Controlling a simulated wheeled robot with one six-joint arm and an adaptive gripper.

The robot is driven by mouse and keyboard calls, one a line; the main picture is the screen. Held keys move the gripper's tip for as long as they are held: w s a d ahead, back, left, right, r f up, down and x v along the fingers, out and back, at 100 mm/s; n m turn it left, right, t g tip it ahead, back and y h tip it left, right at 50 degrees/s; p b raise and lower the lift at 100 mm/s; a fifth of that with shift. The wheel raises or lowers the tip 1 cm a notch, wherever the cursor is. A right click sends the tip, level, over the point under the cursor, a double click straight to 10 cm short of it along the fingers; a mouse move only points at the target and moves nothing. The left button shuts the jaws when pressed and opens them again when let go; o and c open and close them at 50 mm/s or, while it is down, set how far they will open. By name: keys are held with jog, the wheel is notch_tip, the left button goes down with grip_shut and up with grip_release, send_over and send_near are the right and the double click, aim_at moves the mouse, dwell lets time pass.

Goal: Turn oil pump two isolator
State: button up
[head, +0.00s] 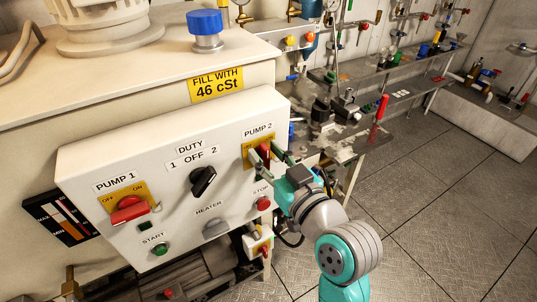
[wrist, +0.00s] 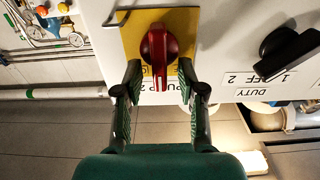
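The oil pump two isolator is a red rotary handle (head: 265,153) on a yellow plate under the PUMP 2 label (head: 258,131), at the right end of the white control panel. In the wrist view the red handle (wrist: 157,50) points straight down the picture, on its yellow plate (wrist: 132,38). My gripper (head: 270,157) is at the handle in the head view. In the wrist view my gripper (wrist: 159,75) is open, with one finger on each side of the handle's end and visible gaps between. In the head view the fingers partly hide the handle and plate.
The black duty switch (head: 203,181) sits left of the isolator and also shows in the wrist view (wrist: 285,50). The PUMP 1 red handle (head: 130,208) is farther left. A red stop button (head: 263,203) is below my gripper. A workbench (head: 345,145) stands behind right.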

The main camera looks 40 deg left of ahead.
grip_shut()
jog(key=shift+s+n, duration=0.1)
jog(key=shift+n, duration=0.2)
jog(key=n, duration=0.3)
jog(key=shift+s+a+f, duration=0.1)
jog(key=shift+s+a, duration=0.05)
jog(key=shift+s, duration=0.05)
jog(key=shift+s+a+f+n, duration=0.1)
jog(key=shift+s+f+n, duration=0.15)
jog(key=shift+n, duration=2.1)
jog(key=shift+s+a+f+n, duration=0.1)
jog(key=shift+f+n, duration=0.2)
jog(key=shift+n, duration=2.1)
jog(key=shift+s+f+n, duration=0.2)
jog(key=shift+f+n, duration=0.1)
jog(key=shift+n, duration=2.05)
